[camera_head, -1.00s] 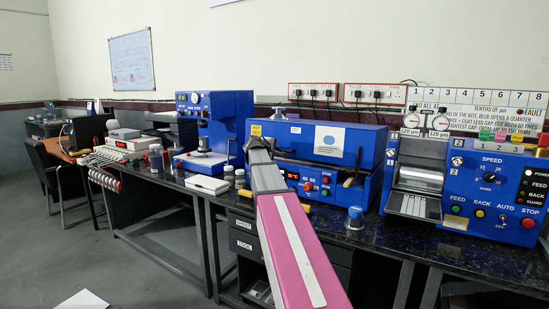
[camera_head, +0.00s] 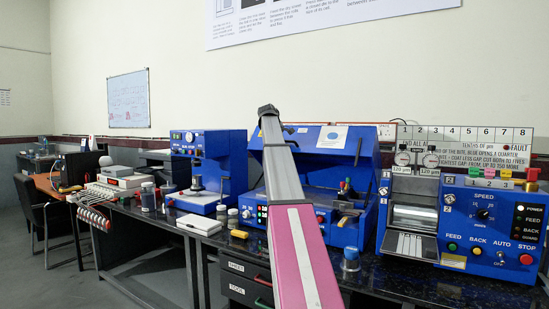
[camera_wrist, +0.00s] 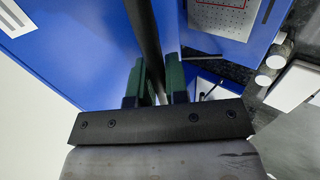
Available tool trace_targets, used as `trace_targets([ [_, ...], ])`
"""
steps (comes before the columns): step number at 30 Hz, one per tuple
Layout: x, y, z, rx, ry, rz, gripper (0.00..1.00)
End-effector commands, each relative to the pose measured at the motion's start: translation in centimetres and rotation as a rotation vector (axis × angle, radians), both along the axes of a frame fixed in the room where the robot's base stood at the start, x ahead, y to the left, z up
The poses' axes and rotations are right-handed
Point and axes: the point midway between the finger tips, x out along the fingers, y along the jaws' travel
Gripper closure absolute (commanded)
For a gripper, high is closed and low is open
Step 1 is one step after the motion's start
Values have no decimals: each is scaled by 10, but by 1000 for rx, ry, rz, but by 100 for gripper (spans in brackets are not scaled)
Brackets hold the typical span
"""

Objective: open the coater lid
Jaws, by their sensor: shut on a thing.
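The coater is the blue machine in the middle of the bench; its lid (camera_head: 312,143) stands raised and tilted back, with a label on its face. The open space over the coater's blue base (camera_head: 366,226) shows below it. My gripper (camera_wrist: 158,82) has its green fingers shut around a dark bar (camera_wrist: 143,30), the lid's handle, beside the blue lid surface in the wrist view. In the head view my gripper (camera_head: 268,112) is at the lid's top left edge, and my arm hides the left part of the coater.
A blue machine (camera_head: 205,150) with a press stands to the left. A roller machine (camera_head: 480,228) with dials stands close on the right. Small jars (camera_head: 232,219), a white box (camera_head: 199,224) and a blue-capped jar (camera_head: 350,259) stand near the bench front.

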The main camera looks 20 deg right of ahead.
Motion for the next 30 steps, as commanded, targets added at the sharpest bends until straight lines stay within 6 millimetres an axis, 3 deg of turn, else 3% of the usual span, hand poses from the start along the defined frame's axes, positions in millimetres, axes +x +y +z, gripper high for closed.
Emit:
trace_targets([
  [1,15,-12,17,26,19,-2,100],
  [6,35,-41,49,28,21,-2,100],
  [15,75,-92,91,26,22,-1,100],
  [22,91,-116,104,25,21,0,100],
  [30,97,-123,107,25,21,2,100],
])
